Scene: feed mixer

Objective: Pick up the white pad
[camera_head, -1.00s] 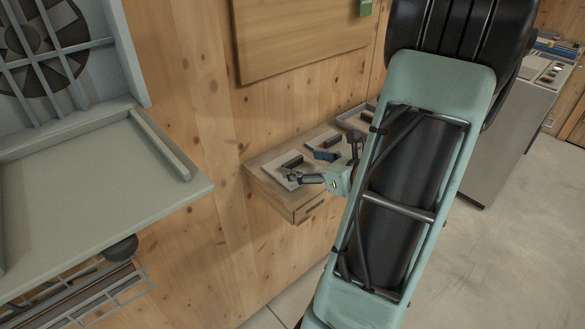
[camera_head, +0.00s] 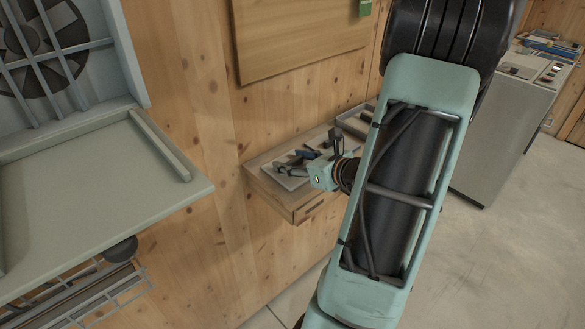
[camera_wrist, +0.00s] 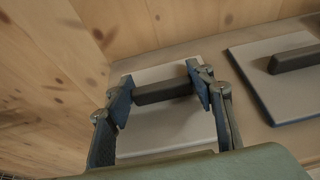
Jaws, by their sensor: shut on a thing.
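The white pad (camera_wrist: 175,125) is a flat pale plate with a dark bar handle (camera_wrist: 163,91) on top. In the wrist view, my gripper (camera_wrist: 161,92) has one finger at each end of this handle and is shut on it. In the head view, my gripper (camera_head: 296,161) is over the near end of the wall shelf. Its fingers partly hide the pad (camera_head: 286,181) there. The pad lies about flat at the shelf top; I cannot tell if it is clear of it.
A second pale pad with a dark handle (camera_wrist: 290,60) lies to the right on the wooden shelf (camera_wrist: 215,50). A grey tray (camera_head: 355,121) is at the shelf's far end. The wooden wall (camera_head: 220,120) stands close behind. A pale green machine ledge (camera_head: 90,200) is at the left.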

